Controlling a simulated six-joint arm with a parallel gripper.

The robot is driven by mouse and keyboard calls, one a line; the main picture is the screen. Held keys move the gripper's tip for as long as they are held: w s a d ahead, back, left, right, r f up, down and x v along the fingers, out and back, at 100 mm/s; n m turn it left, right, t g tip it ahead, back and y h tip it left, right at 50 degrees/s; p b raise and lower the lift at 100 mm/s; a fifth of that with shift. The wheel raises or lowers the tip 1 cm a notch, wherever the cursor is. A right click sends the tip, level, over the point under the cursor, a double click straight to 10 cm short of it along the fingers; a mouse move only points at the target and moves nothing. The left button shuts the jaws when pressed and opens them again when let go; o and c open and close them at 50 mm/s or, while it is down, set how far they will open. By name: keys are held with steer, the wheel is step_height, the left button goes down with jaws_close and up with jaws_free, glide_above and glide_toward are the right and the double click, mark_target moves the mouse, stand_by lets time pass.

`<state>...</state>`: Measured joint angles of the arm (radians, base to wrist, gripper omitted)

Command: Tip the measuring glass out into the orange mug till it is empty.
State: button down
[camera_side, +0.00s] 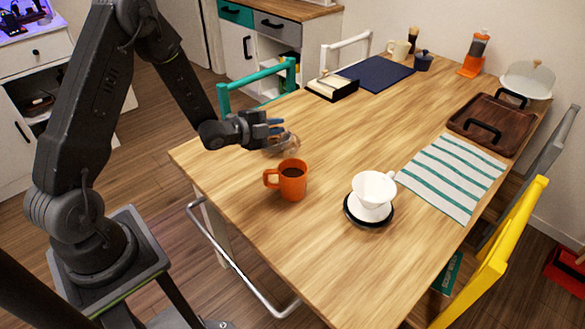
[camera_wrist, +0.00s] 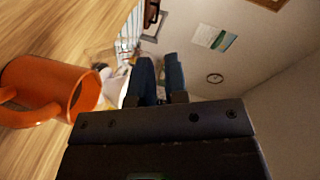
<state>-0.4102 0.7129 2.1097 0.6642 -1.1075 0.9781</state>
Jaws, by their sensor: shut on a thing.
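The orange mug (camera_side: 291,186) stands upright on the wooden table with dark liquid inside. In the wrist view the orange mug (camera_wrist: 45,85) is at the left, its mouth facing my gripper. My gripper (camera_side: 276,128) is just behind and above the mug and is shut on the measuring glass (camera_side: 284,144). The clear glass is tilted far over, above the far rim of the mug. How much it still holds I cannot tell. In the wrist view my fingers (camera_wrist: 159,80) show in the middle, and the glass is hard to make out.
A white dripper cup (camera_side: 373,190) stands on a black-rimmed base (camera_side: 352,214) right of the mug. A striped cloth (camera_side: 452,176) and a brown tray (camera_side: 490,125) lie farther right. The table between the mug and the dark blue mat (camera_side: 377,75) is mostly clear.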

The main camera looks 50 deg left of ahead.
steer(key=shift+w+a, duration=0.1)
steer(key=shift+a, duration=0.05)
steer(key=shift+w+a+r+n+g, duration=0.15)
steer(key=shift+a+r+n+g, duration=0.1)
steer(key=shift+n+g, duration=0.25)
steer(key=shift+a+f+n+h, duration=0.1)
steer(key=shift+n+h, duration=0.2)
steer(key=shift+n, duration=0.1)
steer(key=shift+w+a+f+n+g+h, duration=0.6)
steer(key=shift+a+f+n, duration=0.35)
steer(key=shift+a+n, duration=0.2)
steer(key=shift+w+a+f+n+g+h, duration=0.45)
steer(key=shift+w+a+f+n+h, duration=0.3)
steer(key=shift+a+f+n, duration=0.35)
steer(key=shift+w+a+f+n+g+h, duration=0.6)
steer(key=shift+a+f+n, duration=0.2)
steer(key=shift+a+n, duration=0.45)
steer(key=shift+r, duration=0.1)
